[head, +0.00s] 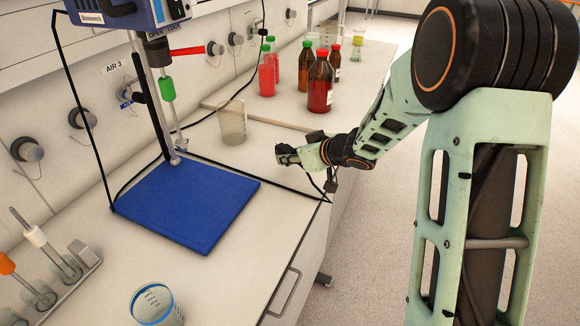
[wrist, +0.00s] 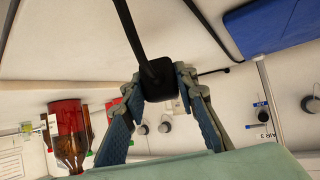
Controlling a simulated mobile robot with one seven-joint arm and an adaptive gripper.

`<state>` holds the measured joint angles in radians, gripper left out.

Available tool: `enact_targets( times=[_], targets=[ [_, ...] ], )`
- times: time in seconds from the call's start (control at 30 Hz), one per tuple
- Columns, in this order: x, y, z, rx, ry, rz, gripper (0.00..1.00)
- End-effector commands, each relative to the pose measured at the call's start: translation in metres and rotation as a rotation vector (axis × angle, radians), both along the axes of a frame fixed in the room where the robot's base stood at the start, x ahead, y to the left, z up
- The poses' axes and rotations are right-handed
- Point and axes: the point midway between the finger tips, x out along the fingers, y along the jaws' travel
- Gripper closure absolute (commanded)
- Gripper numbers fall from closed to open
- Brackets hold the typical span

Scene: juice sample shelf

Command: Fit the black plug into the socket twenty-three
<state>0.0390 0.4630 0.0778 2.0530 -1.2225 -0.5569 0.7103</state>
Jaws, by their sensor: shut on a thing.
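The black plug (wrist: 158,84) is between the fingertips of my gripper (head: 284,154) in the wrist view, with its black cable (wrist: 126,22) running from it to the top edge. My gripper is shut on the plug and is held near the front edge of the bench, right of the blue board. In the head view the plug cannot be told apart from the dark fingertips. No socket marked twenty-three can be made out in either view.
A blue stand base (head: 190,205) with a metal rod takes up the middle bench. A beaker (head: 232,122) and red and brown bottles (head: 320,82) stand beyond my gripper. Wall fittings line the left, with an AIR 3 label (head: 112,68). Another beaker (head: 157,303) stands in front.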

Motion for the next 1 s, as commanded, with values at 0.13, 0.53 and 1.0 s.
enact_targets(
  times=[0.13, 0.53, 1.0],
  targets=[
    [0.004, 0.002, -0.025, 0.001, 0.004, 0.001, 1.00],
    [0.004, 0.001, -0.036, 0.001, 0.001, -0.001, 1.00],
    [0.004, 0.001, -0.043, 0.000, 0.002, 0.000, 0.56]
  ],
)
